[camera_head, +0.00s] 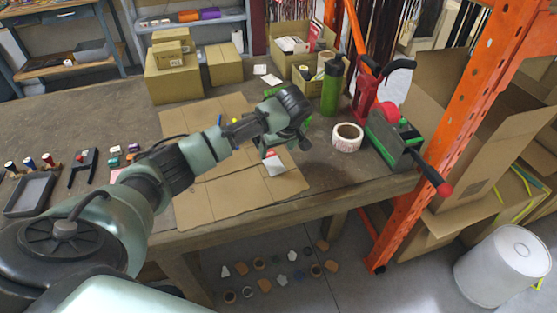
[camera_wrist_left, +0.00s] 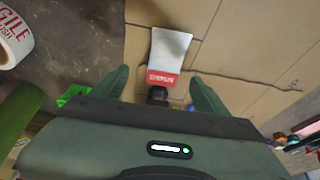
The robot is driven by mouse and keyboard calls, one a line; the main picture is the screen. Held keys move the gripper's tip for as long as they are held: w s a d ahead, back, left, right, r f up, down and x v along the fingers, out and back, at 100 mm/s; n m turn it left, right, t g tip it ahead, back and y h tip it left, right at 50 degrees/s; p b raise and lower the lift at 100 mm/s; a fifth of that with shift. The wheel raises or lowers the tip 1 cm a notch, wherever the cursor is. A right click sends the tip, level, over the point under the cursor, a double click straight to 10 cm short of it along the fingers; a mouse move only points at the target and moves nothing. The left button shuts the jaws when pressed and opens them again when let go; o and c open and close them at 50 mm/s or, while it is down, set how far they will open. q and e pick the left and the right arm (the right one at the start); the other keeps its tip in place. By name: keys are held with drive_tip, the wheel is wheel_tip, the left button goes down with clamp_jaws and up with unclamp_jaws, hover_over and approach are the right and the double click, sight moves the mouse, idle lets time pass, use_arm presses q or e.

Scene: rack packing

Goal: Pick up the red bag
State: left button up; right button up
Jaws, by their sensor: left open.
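A small white bag with a red band (camera_head: 276,167) lies on the flat cardboard on the workbench, just below my left gripper (camera_head: 286,147). In the left wrist view the white and red bag (camera_wrist_left: 169,50) lies ahead of my two fingers, its red end nearest me. My left gripper (camera_wrist_left: 160,82) is open, with nothing gripped between its fingers. A small dark object (camera_wrist_left: 157,94) shows between the fingers, partly hidden by the gripper body. My right gripper is in neither view.
A tape roll (camera_head: 347,137), a green bottle (camera_head: 332,88) and a red and green tool (camera_head: 392,135) stand right of the gripper. Cardboard boxes (camera_head: 172,82) are at the back. An orange rack post (camera_head: 433,150) rises at the right. The cardboard sheet (camera_head: 205,203) has bare room.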

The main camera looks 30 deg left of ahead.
sight(272, 159)
use_arm(q)
drive_tip(key=shift+s+a+f, duration=0.4)
drive_tip(key=shift+a+f, duration=0.1)
drive_tip(key=shift+f, duration=0.25)
drive_tip(key=shift+p+x, duration=0.4)
drive_tip(key=shift+x, duration=1.65)
drive_tip(key=shift+w+d+f, duration=0.1)
drive_tip(key=shift+w, duration=0.05)
drive_tip(key=c, duration=1.3)
drive_tip(key=shift+c, duration=1.4)
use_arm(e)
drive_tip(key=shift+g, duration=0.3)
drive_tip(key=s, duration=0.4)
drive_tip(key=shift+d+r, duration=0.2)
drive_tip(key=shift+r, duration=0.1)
